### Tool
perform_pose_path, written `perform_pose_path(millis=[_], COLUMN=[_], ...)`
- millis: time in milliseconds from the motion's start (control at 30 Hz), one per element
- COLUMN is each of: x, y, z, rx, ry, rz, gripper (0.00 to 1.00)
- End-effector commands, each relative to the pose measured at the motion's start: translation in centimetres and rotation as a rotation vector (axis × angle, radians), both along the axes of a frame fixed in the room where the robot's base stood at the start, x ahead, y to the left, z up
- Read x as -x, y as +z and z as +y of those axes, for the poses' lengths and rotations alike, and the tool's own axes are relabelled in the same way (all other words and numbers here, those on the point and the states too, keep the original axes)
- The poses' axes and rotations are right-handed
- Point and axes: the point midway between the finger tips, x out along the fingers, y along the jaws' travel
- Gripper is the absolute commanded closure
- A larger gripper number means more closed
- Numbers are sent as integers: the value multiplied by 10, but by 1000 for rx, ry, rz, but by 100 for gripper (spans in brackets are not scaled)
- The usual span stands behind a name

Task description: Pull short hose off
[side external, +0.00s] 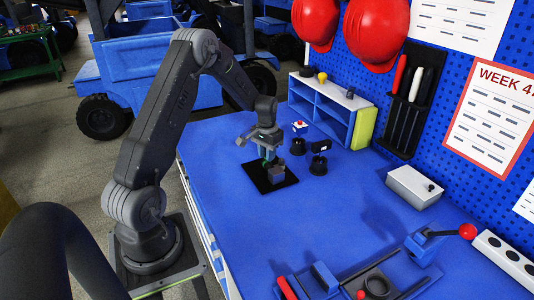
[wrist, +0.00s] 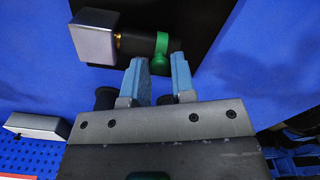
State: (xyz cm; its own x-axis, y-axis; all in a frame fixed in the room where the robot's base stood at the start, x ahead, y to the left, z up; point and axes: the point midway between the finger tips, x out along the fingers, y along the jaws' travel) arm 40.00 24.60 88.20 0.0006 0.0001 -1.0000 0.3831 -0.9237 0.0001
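A short black hose (wrist: 135,45) with a green ring (wrist: 162,47) at its free end is on a brass fitting of a grey metal block (wrist: 97,36). The block also shows in the side external view (side external: 277,174), on a black plate (side external: 262,186) on the blue bench. My gripper (wrist: 166,62) is open, with its two blue fingertips apart. In the wrist view the fingertips are just short of the green ring, one on either side of it in the picture. In the side external view my gripper (side external: 268,160) is low over the block and hides the hose.
Black cylindrical pieces (side external: 318,166) stand right of the plate. A blue shelf (side external: 319,108) is behind them. A grey box (side external: 414,187) sits farther right. A clamp fixture (side external: 376,285) is at the front. The bench between plate and clamp is clear.

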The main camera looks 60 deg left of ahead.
Motion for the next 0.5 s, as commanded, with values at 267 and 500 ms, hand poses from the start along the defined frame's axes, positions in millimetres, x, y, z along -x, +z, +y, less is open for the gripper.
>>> perform_pose_path(millis=[267, 500], x=[0, 0], y=[0, 1], z=[0, 0], rx=[0, 0], ry=[0, 0], rz=[0, -1], gripper=[100, 100])
